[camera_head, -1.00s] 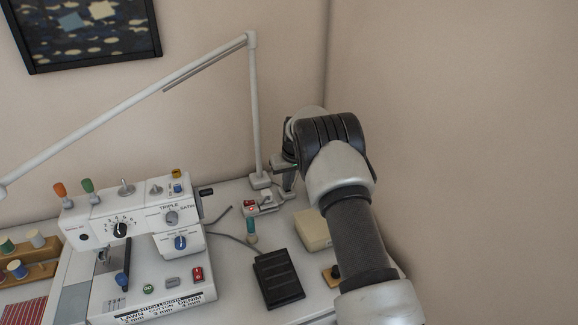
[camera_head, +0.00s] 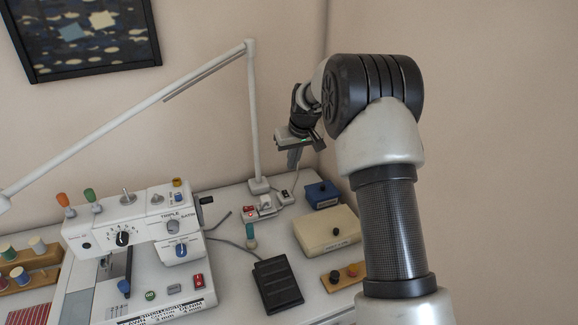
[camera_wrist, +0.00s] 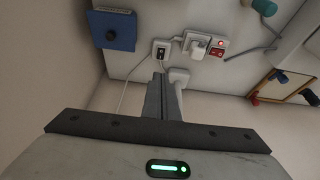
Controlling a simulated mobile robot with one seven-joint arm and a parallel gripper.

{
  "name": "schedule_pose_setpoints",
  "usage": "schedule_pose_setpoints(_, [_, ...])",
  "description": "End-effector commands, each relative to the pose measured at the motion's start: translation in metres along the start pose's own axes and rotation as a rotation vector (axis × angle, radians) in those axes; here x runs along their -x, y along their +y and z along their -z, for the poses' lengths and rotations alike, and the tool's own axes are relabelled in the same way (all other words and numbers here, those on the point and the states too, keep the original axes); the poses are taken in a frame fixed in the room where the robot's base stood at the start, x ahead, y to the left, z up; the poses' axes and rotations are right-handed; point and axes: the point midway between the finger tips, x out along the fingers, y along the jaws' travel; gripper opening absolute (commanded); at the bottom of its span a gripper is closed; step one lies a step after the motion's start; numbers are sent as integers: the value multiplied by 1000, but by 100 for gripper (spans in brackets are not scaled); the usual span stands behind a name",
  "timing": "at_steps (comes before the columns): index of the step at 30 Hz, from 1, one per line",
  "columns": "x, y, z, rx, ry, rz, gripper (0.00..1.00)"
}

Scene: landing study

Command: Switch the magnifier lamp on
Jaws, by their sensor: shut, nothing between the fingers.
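The magnifier lamp (camera_head: 254,120) has a white post and a long arm reaching left; its head is cut off at the left edge, so I cannot tell if it is lit. Its foot (camera_wrist: 180,76) shows beside my fingers in the wrist view. A small white switch box with a dark rocker (camera_wrist: 161,53) lies on a cord, right of the foot in the head view (camera_head: 285,196). My gripper (camera_head: 293,160) is shut and empty, above the table near the box. In the wrist view its fingertips (camera_wrist: 160,77) point toward the box, apparently apart from it.
A power strip (camera_head: 264,211) with a plug and a red switch (camera_wrist: 217,53) is beside the switch box. A blue box (camera_head: 322,195), cream case (camera_head: 327,230) and black pedal (camera_head: 278,285) stand nearby. The sewing machine (camera_head: 140,245) fills the left.

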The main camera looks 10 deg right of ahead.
Motion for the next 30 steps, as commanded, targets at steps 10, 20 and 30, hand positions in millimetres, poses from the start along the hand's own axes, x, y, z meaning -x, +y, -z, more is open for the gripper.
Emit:
schedule_pose_setpoints(10, [-38, -1, -2, 2, 31, 3, 0])
schedule_pose_setpoints(20, [-108, -1, 1, 2, 32, 2, 0])
schedule_pose_setpoints(30, [-146, -1, -1, 2, 32, 2, 0])
